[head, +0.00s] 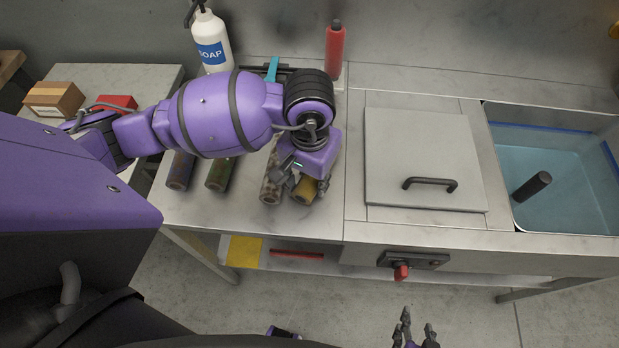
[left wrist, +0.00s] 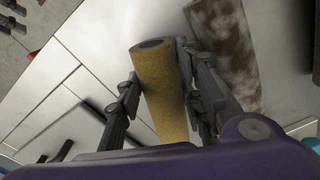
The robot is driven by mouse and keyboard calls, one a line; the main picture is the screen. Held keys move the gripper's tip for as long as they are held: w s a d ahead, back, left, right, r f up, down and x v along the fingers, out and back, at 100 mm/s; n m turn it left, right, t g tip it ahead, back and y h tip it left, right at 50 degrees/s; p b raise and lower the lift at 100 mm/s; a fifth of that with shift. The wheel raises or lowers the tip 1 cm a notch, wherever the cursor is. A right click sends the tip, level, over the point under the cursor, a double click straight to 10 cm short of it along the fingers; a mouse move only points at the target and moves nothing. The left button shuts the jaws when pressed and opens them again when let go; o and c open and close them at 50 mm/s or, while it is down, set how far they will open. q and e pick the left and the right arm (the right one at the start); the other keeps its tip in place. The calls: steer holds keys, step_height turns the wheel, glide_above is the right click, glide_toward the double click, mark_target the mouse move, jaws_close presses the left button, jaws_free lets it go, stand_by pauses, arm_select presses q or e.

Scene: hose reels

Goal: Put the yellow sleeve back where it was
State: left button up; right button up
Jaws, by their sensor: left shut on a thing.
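The yellow sleeve (head: 306,192) is at the front of the steel worktop, partly covered by my left gripper (head: 303,185). In the left wrist view my left gripper (left wrist: 158,75) has its fingers on both sides of the yellow sleeve (left wrist: 160,90) and is shut on it. I cannot tell whether the sleeve touches the worktop. A mottled brown and whitish sleeve (head: 270,188) lies right beside it; it also shows in the left wrist view (left wrist: 222,45). My right gripper (head: 416,332) is low at the bottom edge, fingers apart and empty.
A green sleeve (head: 220,172) and a dark bluish sleeve (head: 181,170) lie further left. A closed lid with a handle (head: 430,184) and a water basin (head: 560,185) are on the right. A soap bottle (head: 211,42) and red bottle (head: 335,48) stand behind.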

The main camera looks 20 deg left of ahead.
arm_select(q)
steer(key=shift+f, duration=0.15)
steer(key=o, duration=0.9)
step_height(320, 180, up, 12)
steer(key=shift+r, duration=0.2)
